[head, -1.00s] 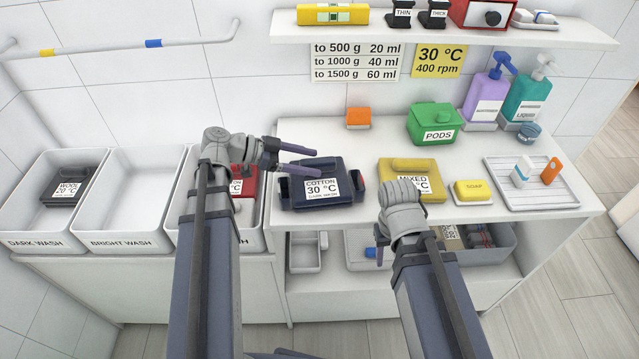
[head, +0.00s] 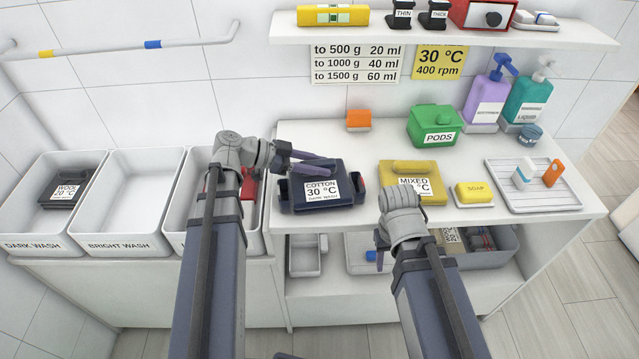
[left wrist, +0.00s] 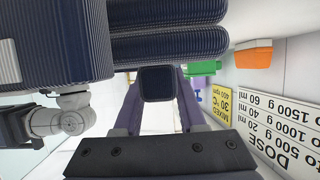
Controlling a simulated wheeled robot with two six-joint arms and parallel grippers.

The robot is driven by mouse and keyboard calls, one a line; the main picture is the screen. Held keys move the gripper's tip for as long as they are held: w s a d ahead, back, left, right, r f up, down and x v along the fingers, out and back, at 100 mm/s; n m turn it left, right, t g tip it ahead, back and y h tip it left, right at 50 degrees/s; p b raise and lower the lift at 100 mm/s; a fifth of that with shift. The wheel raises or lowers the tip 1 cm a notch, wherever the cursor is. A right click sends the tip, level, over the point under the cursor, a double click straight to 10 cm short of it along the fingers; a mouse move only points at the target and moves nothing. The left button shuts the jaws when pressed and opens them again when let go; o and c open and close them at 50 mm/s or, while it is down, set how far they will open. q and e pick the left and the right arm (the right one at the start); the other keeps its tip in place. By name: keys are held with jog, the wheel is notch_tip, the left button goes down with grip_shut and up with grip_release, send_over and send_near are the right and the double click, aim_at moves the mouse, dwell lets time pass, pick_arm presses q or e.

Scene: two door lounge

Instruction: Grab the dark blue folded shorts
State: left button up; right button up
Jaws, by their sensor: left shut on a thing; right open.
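The dark blue folded shorts (head: 296,196) lie on the white worktop, with a white label reading COTTON 30 °C on the front. My left gripper (head: 326,165) reaches over them from the left, its purple fingers shut on a raised part at their top. In the left wrist view the ribbed dark blue cloth (left wrist: 65,45) fills the upper left, and a dark block sits between the two fingers (left wrist: 157,88). The shorts still appear to rest on the worktop. My right gripper (head: 380,258) hangs low in front of the worktop edge, open and empty.
A yellow folded item (head: 428,195) labelled MIXED lies to the right of the shorts. A white bin (head: 190,205) with a red item stands to the left. The green pods box (head: 432,124) and orange block (head: 358,119) stand behind. A shelf (head: 450,30) overhangs the back.

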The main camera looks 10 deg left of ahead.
pick_arm(q)
grip_shut()
jog(key=shift+r, duration=0.1)
notch_tip(320, 180, up, 10)
jog(key=p, duration=1)
